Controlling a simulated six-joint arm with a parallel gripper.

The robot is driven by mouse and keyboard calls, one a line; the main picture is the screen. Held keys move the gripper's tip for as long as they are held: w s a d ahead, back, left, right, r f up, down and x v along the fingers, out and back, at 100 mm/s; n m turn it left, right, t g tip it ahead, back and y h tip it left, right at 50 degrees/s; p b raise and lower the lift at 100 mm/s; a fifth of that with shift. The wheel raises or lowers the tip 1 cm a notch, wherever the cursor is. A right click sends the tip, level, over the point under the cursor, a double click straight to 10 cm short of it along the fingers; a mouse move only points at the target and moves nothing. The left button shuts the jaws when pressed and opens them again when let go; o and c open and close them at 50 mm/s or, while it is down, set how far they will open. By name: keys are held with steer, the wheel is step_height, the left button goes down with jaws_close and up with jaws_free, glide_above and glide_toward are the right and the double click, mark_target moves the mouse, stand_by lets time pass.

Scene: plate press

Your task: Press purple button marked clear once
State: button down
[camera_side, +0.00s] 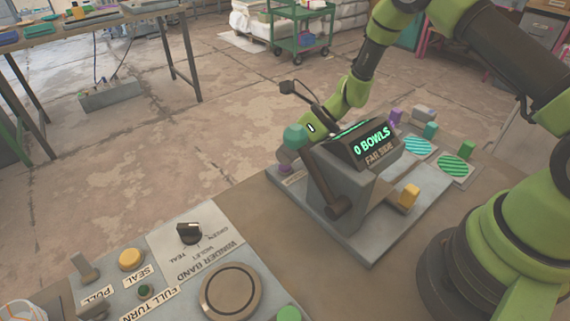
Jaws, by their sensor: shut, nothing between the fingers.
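The press (345,170) stands on a grey base plate, with a display reading "0 BOWLS" and a "FAR SIDE" label below it. A small purple button (284,168) shows at the plate's far left corner, with a label beside it too small to read. My gripper (287,156) reaches down behind the press to just above this button. It is shut and empty.
A yellow block (409,195) sits on the plate's near side. A winder panel (190,260) fills the front left.

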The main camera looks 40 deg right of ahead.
steer(key=shift+r, duration=2.25)
steer(key=shift+r, duration=0.25)
steer(key=s+r+n+h, duration=0.1)
steer(key=s+r+n, duration=0.3)
steer(key=r+n, duration=0.35)
steer(key=s+r+n+h, duration=0.1)
steer(key=s+r+n, duration=0.45)
steer(key=r, duration=0.35)
steer(key=s+d+r+n+t+h, duration=0.1)
steer(key=s+d+r+n+h, duration=0.1)
steer(key=s+n, duration=0.4)
steer(key=s+d+r+n+t+h, duration=0.2)
steer(key=s+r+n, duration=0.1)
steer(key=s+n, duration=0.4)
steer(key=shift+s+r+n, duration=0.15)
steer(key=shift+s+n, duration=0.1)
steer(key=shift+n, duration=0.65)
